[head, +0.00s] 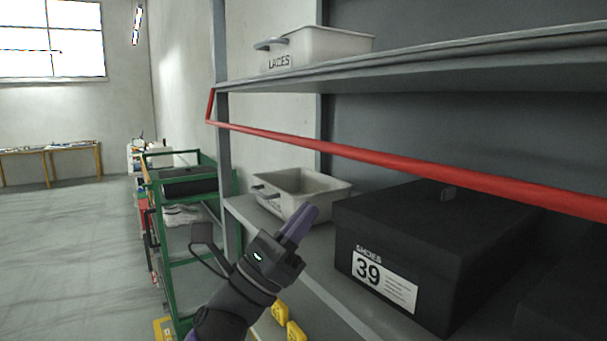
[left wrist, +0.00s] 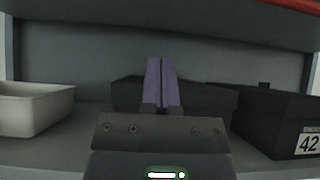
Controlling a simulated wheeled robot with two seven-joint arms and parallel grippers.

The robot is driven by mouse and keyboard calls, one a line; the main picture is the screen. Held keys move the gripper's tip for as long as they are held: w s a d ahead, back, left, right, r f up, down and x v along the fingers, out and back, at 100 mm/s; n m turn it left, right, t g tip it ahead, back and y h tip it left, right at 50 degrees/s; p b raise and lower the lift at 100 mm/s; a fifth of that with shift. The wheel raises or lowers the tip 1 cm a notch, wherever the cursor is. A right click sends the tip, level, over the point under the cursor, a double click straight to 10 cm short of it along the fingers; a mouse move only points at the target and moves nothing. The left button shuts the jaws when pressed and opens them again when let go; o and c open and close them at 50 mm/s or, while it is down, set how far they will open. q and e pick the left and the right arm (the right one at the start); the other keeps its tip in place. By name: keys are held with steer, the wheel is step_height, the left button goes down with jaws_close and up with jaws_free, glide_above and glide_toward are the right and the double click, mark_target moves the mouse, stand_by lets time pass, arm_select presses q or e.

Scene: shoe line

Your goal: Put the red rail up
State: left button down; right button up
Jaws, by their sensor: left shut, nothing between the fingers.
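The red rail (head: 400,159) runs across the front of the shelf rack in the head view, above the lower shelf's boxes and below the upper shelf. Its left end bends up at the left post. Part of it shows at the top right of the left wrist view (left wrist: 292,4). My left gripper (head: 301,225) is below the rail and apart from it, in front of the lower shelf. Its purple fingers are shut with nothing between them, as the left wrist view also shows (left wrist: 161,85). My right gripper is not in view.
On the lower shelf stand a grey bin (head: 330,187) and a black shoe box (head: 435,235) marked 39. A box marked 42 (left wrist: 280,120) shows in the left wrist view. A LACES bin (head: 325,45) is on the upper shelf. A green cart (head: 180,260) stands at left.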

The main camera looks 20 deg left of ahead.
arm_select(q)
step_height(320, 180, up, 7)
steer(key=w+d+p, duration=0.1)
steer(key=p, duration=0.5)
steer(key=shift+w+d+r, duration=0.2)
steer(key=shift+w, duration=0.2)
